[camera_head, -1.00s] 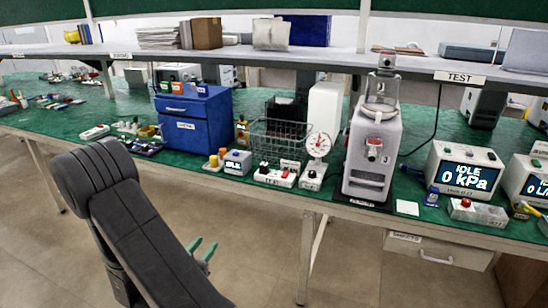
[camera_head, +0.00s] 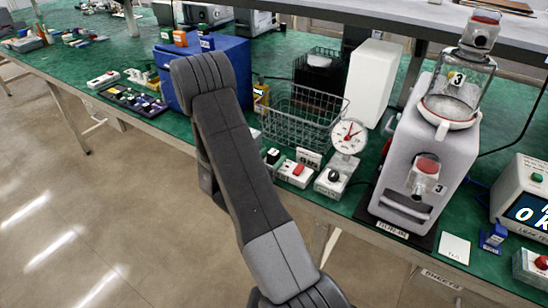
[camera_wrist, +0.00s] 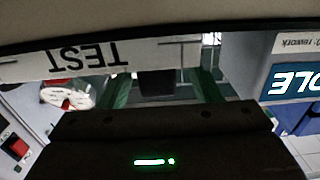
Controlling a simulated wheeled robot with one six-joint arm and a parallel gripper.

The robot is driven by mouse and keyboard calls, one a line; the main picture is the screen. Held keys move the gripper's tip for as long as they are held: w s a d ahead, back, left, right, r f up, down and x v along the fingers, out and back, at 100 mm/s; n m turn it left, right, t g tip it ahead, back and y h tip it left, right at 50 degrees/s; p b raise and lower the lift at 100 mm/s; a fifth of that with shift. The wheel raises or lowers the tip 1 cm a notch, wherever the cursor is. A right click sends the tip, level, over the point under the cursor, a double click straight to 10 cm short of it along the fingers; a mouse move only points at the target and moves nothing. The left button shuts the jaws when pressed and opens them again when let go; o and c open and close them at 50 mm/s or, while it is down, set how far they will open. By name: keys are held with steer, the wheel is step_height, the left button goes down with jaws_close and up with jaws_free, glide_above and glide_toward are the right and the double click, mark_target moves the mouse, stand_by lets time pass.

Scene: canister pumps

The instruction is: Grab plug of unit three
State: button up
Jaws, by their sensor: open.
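Unit three (camera_head: 408,165) is a light grey pump marked 3, upright at the right in the head view. A clear canister (camera_head: 458,84) with a grey, red-marked cap (camera_head: 480,32) sits on top. On its front is a red-ended fitting (camera_head: 426,165) with a 3 tag beside it; I cannot tell whether this or the cap is the plug. My gripper is out of sight in the head view. In the wrist view, my gripper (camera_wrist: 164,88) shows as two green fingers, apart, with no object visibly held. The wrist picture is upside down, and the plug cannot be made out surely there.
A wire basket (camera_head: 300,115), dial gauge (camera_head: 348,137) and switch boxes (camera_head: 296,172) stand left of unit three. A white card (camera_head: 454,248) and an indicator box (camera_head: 520,198) are to its right. The shelf's TEST label (camera_wrist: 90,55) looks close in the wrist view.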

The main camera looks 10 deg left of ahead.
mark_target(276, 152)
steer(key=x, duration=0.3)
steer(key=shift+w+d, duration=0.1)
steer(key=shift+d, duration=0.1)
steer(key=shift+c, duration=0.2)
steer(key=c, duration=1)
steer(key=shift+r, duration=0.1)
